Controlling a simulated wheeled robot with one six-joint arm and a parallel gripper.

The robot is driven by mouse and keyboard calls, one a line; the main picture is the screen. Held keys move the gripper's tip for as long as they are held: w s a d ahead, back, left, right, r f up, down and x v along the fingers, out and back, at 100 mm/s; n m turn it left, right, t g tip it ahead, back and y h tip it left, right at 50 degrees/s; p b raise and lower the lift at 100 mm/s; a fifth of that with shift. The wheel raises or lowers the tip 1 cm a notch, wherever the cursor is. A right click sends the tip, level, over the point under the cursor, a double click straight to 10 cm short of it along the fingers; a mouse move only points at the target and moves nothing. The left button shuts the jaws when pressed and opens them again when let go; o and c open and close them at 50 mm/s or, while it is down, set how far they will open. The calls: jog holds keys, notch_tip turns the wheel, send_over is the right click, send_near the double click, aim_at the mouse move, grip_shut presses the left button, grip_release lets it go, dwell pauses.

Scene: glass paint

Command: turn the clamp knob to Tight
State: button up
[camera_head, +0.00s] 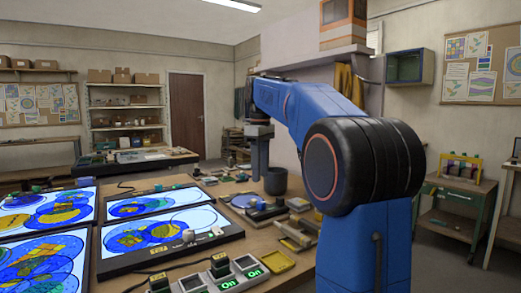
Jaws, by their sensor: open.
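My blue arm reaches over the workbench (200,182). My gripper (260,172) points down above the back part of the bench, just left of a dark pot (276,182). Its fingers are small and dark in this view; it is open, with nothing seen between them. Below it stands a small dark device with a bluish round plate (246,201). I cannot make out which part is the clamp knob, and no "Tight" marking is readable. Any contact between the gripper and the things below cannot be told.
Lit panels with blue and yellow painted glass (165,231) cover the bench's left side. Switch boxes reading "On" (229,280) and a yellow tray (278,262) lie in front. Small tools and blocks (298,230) crowd the right side, near my arm.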

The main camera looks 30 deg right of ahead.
notch_tip(320, 180, up, 7)
jog(key=shift+r, duration=0.15)
dwell(0.7)
